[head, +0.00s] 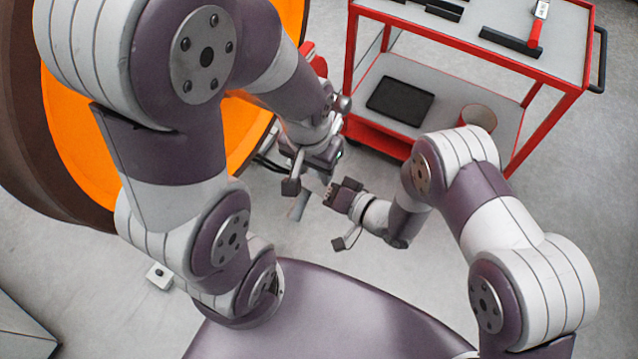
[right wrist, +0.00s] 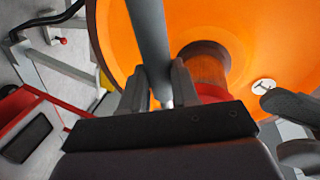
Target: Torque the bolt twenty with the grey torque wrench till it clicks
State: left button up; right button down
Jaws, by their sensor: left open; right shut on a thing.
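The grey torque wrench (right wrist: 150,40) shows in the right wrist view as a dark grey bar. My right gripper (right wrist: 158,92) is shut on it, and the bar runs up across the orange wheel. In the head view my right gripper (head: 330,194) is at the centre, close to my left gripper (head: 297,183). A short grey bar (head: 299,204) shows below the left gripper; I cannot tell whether it is the wrench. The left gripper is open. The orange wheel (head: 85,130) stands at the left, largely behind my left arm. Bolt twenty cannot be made out.
A red cart (head: 350,60) stands at the upper right, with a red-handled tool (head: 537,28) on top. Its lower shelf holds a black tray (head: 400,101) and a red-rimmed cup (head: 478,117). A small white box (head: 159,276) lies on the floor. Floor at the far right is clear.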

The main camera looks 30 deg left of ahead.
jog(key=shift+r, duration=0.1)
jog(key=r+p, duration=0.1)
jog(key=s+r+m+p, duration=0.1)
jog(key=p, duration=0.1)
jog(key=r+m+g+p, duration=0.1)
jog(key=shift+s+r, duration=0.25)
jog(key=shift+r, duration=0.05)
jog(key=r+p, duration=0.1)
jog(key=r+m+p, duration=0.1)
jog(key=p, duration=0.1)
jog(key=r+m+p, duration=0.1)
jog(key=shift+s+r+g+p, duration=0.3)
jog(key=shift+s+r+g, duration=0.05)
jog(key=shift+r+g, duration=0.05)
